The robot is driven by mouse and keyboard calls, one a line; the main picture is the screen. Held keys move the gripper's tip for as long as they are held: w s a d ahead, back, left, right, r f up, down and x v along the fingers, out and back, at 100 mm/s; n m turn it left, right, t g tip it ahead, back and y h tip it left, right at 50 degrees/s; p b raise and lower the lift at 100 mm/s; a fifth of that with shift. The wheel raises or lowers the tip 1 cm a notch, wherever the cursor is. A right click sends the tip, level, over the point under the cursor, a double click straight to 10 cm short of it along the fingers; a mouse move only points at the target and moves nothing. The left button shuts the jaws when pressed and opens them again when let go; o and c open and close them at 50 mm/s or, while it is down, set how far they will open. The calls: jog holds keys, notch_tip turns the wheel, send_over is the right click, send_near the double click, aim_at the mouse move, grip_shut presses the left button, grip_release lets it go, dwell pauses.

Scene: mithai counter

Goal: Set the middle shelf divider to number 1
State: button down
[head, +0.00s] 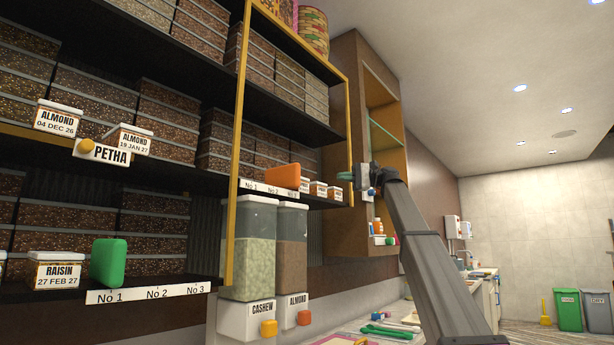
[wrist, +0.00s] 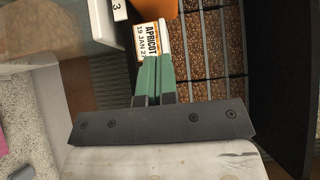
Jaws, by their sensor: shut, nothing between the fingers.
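The middle shelf divider is an orange block (head: 283,176) behind the white number strip (head: 259,187). It stands around No 2 and toward the right end of the strip, to the right of No 1. In the wrist view the divider's orange edge (wrist: 166,7) shows at the top, beside the strip's end marked 3 (wrist: 119,10).
A green divider (head: 109,263) stands near No 1 on the lower shelf. A yellow post (head: 348,140) edges the shelf beside my gripper. CASHEW (head: 247,250) and ALMOND (head: 291,250) dispensers stand below the middle strip. A wooden cabinet (head: 345,120) is behind.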

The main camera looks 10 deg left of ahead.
jog(key=s+x, duration=0.2)
jog(key=x, duration=1)
jog(key=shift+s, duration=0.45)
